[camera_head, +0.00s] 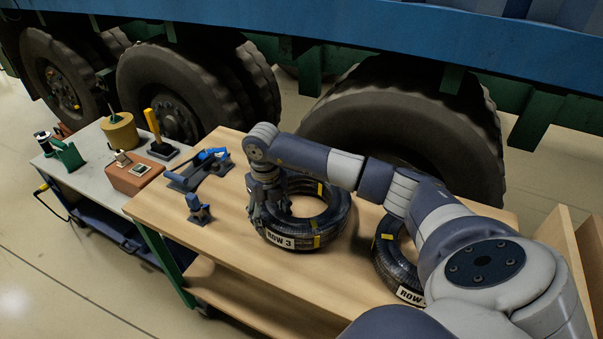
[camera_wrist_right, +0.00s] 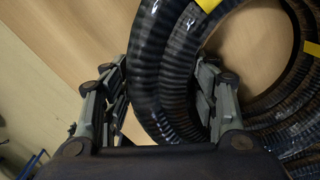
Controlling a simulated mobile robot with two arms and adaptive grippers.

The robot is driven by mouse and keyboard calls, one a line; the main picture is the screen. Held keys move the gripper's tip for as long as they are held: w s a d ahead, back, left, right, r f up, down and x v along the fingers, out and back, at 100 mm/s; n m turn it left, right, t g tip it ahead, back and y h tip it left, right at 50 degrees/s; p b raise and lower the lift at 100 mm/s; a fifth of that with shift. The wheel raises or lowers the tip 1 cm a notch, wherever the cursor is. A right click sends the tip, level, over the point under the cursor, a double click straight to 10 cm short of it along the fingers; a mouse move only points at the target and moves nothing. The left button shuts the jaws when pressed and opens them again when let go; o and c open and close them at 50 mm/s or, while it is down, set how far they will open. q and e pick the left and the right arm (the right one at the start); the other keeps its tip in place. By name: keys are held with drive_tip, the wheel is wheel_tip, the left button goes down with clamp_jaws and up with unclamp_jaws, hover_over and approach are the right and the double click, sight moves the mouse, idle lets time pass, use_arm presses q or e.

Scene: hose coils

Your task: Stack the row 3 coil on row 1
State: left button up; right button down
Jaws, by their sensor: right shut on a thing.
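The black hose coil labelled ROW 3 (camera_head: 322,234) is on the wooden table, left of a second coil. It has yellow bands. My right gripper (camera_head: 268,212) reaches down over its left side and is shut on that part of the ring. In the right wrist view the coil's hose (camera_wrist_right: 165,75) passes between the two fingers (camera_wrist_right: 165,105). A second black coil (camera_head: 388,262) lies to the right on the table; its label starts with ROW, but my arm hides the number and much of the coil. My left gripper is not in view.
Blue clamp-like tools (camera_head: 200,170) and a small blue device (camera_head: 198,208) stand on the table's left part. A grey cart (camera_head: 75,190) with tools adjoins on the left. Large truck wheels (camera_head: 400,120) stand behind. Bare wood (camera_head: 235,215) lies left of the held coil.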

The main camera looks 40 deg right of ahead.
drive_tip(key=shift+r, duration=0.25)
drive_tip(key=shift+r+p, duration=2)
drive_tip(key=shift+r, duration=0.9)
drive_tip(key=c, duration=1.4)
unclamp_jaws()
clamp_jaws()
